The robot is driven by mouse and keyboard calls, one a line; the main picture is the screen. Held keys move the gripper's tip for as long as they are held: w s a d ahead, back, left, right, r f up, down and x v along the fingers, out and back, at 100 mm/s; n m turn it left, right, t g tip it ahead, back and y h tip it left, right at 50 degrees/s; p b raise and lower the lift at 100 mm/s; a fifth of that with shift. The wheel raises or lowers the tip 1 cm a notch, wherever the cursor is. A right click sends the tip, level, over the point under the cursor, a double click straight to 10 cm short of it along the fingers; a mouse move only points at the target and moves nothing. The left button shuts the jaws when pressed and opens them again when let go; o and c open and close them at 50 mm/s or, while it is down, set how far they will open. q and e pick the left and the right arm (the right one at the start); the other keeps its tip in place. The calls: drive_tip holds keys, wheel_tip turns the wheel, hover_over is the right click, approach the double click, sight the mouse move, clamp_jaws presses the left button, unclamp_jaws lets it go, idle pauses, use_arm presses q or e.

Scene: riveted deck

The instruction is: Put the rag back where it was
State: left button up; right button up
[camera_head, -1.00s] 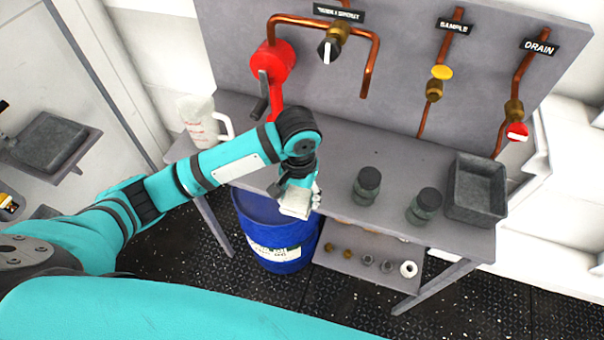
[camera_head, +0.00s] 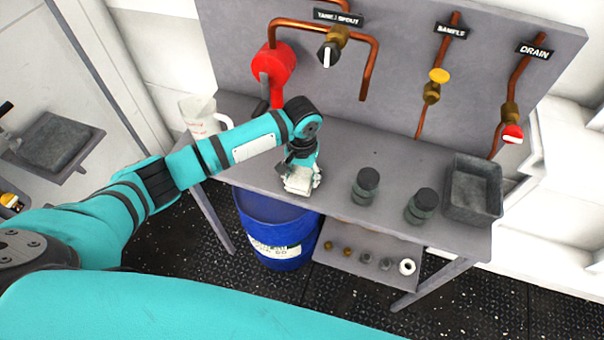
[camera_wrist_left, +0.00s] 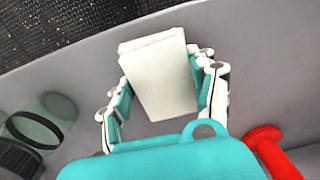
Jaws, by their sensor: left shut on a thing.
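The rag is a folded off-white block (camera_wrist_left: 160,75), held between the two fingers of my left gripper (camera_wrist_left: 163,90) in the left wrist view. In the head view my left gripper (camera_head: 301,184) is over the front edge of the grey bench (camera_head: 325,150), left of two dark jars. The rag (camera_head: 298,188) shows there only as a small pale patch at the fingertips. Whether it touches the bench top, I cannot tell. My right gripper is not in view.
Two dark-lidded jars (camera_head: 365,186) (camera_head: 422,205) stand right of the gripper, with a grey tray (camera_head: 473,190) beyond. A measuring jug (camera_head: 200,117) and red pump (camera_head: 275,75) are at the left. A blue drum (camera_head: 275,235) stands below. The bench middle is clear.

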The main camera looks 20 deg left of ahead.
sight(302, 175)
use_arm(q)
drive_tip(key=o, duration=1)
drive_tip(key=shift+f, duration=0.15)
wheel_tip(302, 175, up, 12)
drive_tip(key=shift+r+b, duration=0.2)
drive_tip(key=shift+b, duration=0.3)
